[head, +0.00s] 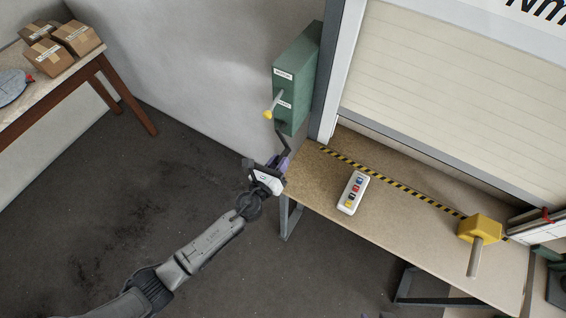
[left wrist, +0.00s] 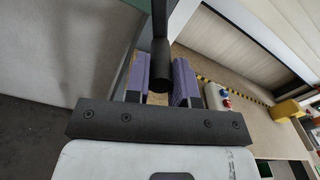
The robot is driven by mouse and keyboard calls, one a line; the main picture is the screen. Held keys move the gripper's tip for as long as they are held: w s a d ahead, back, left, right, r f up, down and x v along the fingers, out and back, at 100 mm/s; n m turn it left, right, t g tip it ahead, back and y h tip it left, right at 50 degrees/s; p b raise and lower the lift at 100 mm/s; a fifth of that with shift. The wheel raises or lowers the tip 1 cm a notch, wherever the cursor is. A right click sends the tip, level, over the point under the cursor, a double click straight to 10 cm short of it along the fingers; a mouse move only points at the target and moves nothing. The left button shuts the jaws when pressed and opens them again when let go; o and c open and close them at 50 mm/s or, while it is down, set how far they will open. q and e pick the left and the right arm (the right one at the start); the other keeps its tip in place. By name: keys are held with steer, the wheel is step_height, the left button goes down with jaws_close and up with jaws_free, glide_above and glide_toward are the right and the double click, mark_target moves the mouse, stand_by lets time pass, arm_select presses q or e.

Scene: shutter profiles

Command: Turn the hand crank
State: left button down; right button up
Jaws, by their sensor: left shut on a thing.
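A green box (head: 297,82) with white labels is mounted by the shutter frame. The dark hand crank (head: 284,145) hangs from its lower end, with its lower part at my left gripper. My left gripper (head: 279,162), with purple finger pads, is shut on the crank's dark round handle (left wrist: 160,66), which shows between the pads in the left wrist view. The fingers partly hide the grip in the head view. A lever with a yellow knob (head: 268,114) sticks out of the box above the crank. My right gripper is not in view.
A workbench (head: 420,238) stands right of my gripper, with a white button box (head: 353,192), a black-yellow striped line and a yellow block with a grey handle (head: 480,229). The cream shutter (head: 450,95) is behind. A table with cartons (head: 77,37) is far left. The floor between is clear.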

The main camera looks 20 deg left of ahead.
arm_select(q)
steer(key=shift+w+a+f+m, duration=0.15)
steer(key=shift+a+m, duration=0.35)
steer(key=shift+m, duration=0.3)
steer(key=c, duration=1)
jaws_free()
steer(key=shift+o, duration=0.2)
steer(key=b+v, duration=0.1)
steer(key=v, duration=1.3)
